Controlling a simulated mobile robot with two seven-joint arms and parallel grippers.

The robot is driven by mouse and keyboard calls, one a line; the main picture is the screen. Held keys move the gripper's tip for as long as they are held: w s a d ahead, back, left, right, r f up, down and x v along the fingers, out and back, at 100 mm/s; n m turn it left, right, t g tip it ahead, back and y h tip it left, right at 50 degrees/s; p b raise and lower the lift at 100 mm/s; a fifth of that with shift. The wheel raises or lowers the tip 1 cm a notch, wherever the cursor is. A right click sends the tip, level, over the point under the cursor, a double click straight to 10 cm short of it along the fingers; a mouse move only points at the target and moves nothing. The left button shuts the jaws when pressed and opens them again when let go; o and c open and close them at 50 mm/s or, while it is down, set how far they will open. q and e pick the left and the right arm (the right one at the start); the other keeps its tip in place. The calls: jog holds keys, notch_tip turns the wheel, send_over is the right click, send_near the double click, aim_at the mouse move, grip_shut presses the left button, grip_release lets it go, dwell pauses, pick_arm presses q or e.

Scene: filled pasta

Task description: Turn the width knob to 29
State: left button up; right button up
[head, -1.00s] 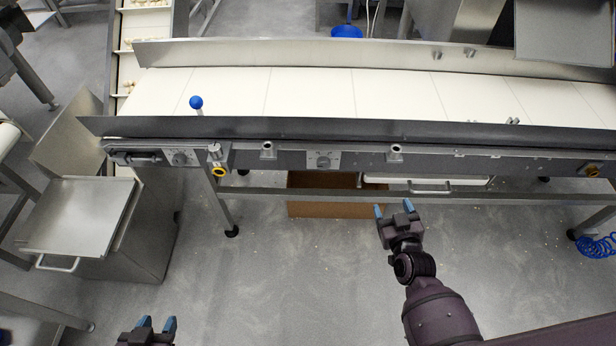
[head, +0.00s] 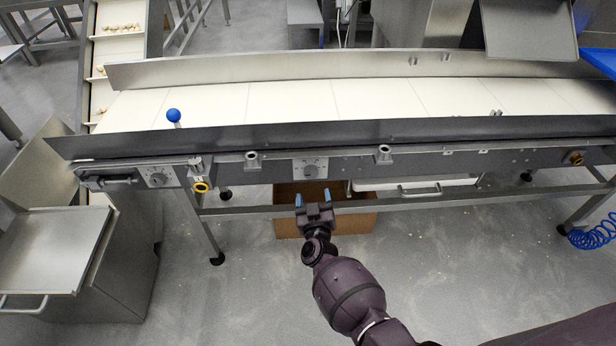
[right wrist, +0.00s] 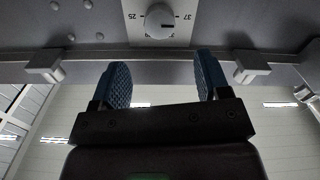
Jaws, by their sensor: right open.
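The width knob is a round grey dial on a pale plate at the middle of the conveyor's front rail; it shows in the head view (head: 310,170). In the right wrist view the knob (right wrist: 159,21) is at the top, with 25 printed on its left and 37 on its right. Its exact setting is too small to tell. My right gripper (head: 313,198) is open and empty, just below and in front of the knob, apart from it. Its blue fingertips (right wrist: 161,80) point toward the rail. My left gripper is out of view.
The conveyor's white belt (head: 290,100) lies behind a steel side guard. A second dial (head: 157,178) and a yellow-ringed button (head: 201,187) are on the rail's left. Clamp posts (head: 253,160) (head: 383,153) flank the knob. A cardboard box (head: 355,222) stands below.

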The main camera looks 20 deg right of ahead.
aim_at(311, 175)
jog(key=x, duration=0.2)
jog(key=b+x, duration=0.1)
jog(key=x, duration=0.2)
jog(key=b+x, duration=0.1)
jog(key=x, duration=0.1)
jog(key=shift+w+d+f, duration=0.1)
jog(key=shift+w+f, duration=0.15)
jog(key=shift+f, duration=0.1)
jog(key=shift+w+d+r, duration=0.1)
jog(key=shift+w+d, duration=0.05)
jog(key=shift+w, duration=0.4)
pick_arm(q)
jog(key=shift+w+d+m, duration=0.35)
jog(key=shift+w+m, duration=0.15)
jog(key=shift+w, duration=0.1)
pick_arm(e)
jog(key=shift+w+r, duration=0.15)
jog(key=shift+w, duration=0.05)
jog(key=c, duration=0.9)
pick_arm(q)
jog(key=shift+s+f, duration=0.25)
